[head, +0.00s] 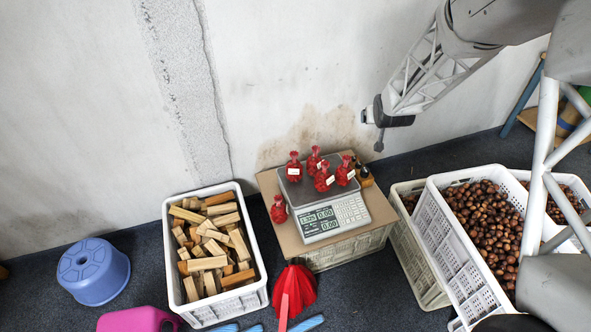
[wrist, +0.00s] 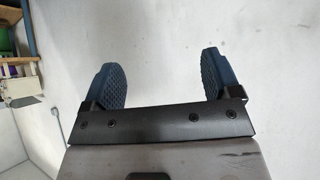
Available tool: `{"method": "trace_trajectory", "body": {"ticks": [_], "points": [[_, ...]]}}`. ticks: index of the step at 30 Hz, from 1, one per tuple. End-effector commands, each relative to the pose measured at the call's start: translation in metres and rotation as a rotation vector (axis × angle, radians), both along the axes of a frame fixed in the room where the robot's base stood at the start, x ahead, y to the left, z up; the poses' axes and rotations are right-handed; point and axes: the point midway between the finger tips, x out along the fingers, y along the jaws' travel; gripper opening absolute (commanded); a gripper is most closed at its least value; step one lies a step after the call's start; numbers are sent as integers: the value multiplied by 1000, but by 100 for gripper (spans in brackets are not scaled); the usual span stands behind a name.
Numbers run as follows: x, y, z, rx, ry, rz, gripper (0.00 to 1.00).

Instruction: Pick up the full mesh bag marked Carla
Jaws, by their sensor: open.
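Several small red mesh bags with tied tops and white tags stand on the scale (head: 333,214): one at the left (head: 293,168), one at the back (head: 314,158), one in front (head: 322,178) and one at the right (head: 344,172). Another red bag (head: 279,209) is beside the scale, on the left. The tags are too small to read, so I cannot tell which is marked Carla. My gripper (wrist: 160,65) is open and empty in the wrist view, its blue pads wide apart before the wall. In the head view my arm's dark end is above and right of the bags; its fingers are unclear.
The scale sits on a board-topped crate (head: 347,253). A wood-filled crate (head: 165,230) is left; a chestnut crate (head: 448,245) is right. A red fan-shaped thing (head: 303,286) lies in front. The wall (head: 280,70) rises behind.

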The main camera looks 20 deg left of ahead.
Motion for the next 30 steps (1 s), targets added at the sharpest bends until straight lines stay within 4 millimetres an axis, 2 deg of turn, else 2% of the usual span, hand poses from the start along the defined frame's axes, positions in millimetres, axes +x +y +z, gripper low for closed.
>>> {"method": "trace_trajectory", "body": {"ticks": [1,6,15,23,30], "points": [[5,12,-13,5,-8,15,83],[22,49,-51,29,-50,58,83],[40,113,-124,78,-118,134,83],[42,167,-191,126,-174,203,83],[34,213,-256,176,-221,264,83]]}}
